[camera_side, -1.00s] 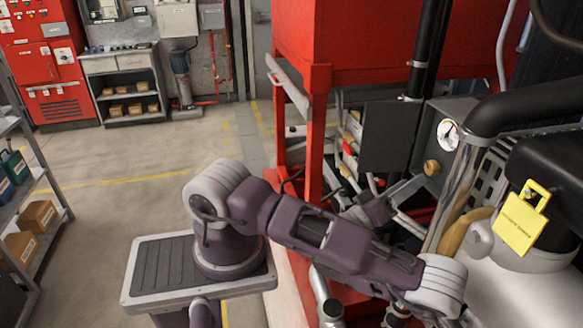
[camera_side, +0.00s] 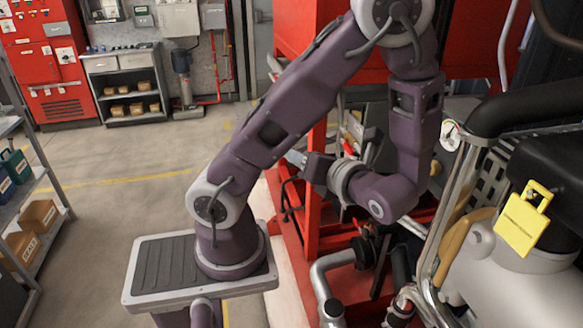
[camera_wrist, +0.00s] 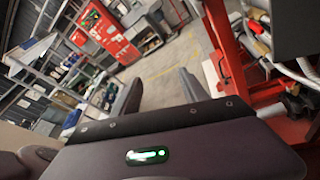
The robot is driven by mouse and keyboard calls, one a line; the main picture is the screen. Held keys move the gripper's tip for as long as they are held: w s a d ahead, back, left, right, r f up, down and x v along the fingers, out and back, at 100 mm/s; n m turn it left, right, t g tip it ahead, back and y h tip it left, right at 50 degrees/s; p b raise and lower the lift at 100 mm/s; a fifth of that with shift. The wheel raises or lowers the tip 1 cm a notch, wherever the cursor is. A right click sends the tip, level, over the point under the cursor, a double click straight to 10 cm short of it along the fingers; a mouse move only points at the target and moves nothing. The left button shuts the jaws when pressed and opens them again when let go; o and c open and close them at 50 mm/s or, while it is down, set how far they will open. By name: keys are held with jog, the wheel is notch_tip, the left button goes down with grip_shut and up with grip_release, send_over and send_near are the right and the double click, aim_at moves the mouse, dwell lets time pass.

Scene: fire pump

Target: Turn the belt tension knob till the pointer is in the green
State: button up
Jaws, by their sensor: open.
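A round white dial (camera_side: 449,131) is on the panel at the right in the side view, partly covered by my arm and the pipe edge. Its pointer and any green zone are too small to read. The brass knob (camera_side: 436,168) below it is almost wholly hidden behind my arm; only a sliver shows. My gripper (camera_side: 294,158) is left of the knob and well apart from it, pointing left. In the wrist view my gripper (camera_wrist: 160,88) is open with nothing between its fingers. Neither knob nor dial can be made out there.
A red frame (camera_side: 315,200) stands behind my gripper. A chrome pipe (camera_side: 455,205) and a thick black pipe (camera_side: 520,108) crowd the right side near the dial. A yellow tag (camera_side: 523,222) hangs at the far right. The floor (camera_side: 130,190) at left is open.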

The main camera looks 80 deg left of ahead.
jog(key=shift+s+d+f+n+g+h, duration=0.15)
jog(key=shift+s+d+n+h, duration=0.3)
jog(key=shift+s+n+h, duration=0.4)
jog(key=shift+s+d+n+g+h, duration=0.1)
jog(key=shift+s+d+n+h, duration=0.2)
jog(key=shift+d+n+h, duration=0.5)
jog(key=shift+s+d+f+n+g+h, duration=0.15)
jog(key=shift+s+n+h, duration=0.45)
jog(key=shift+n, duration=0.55)
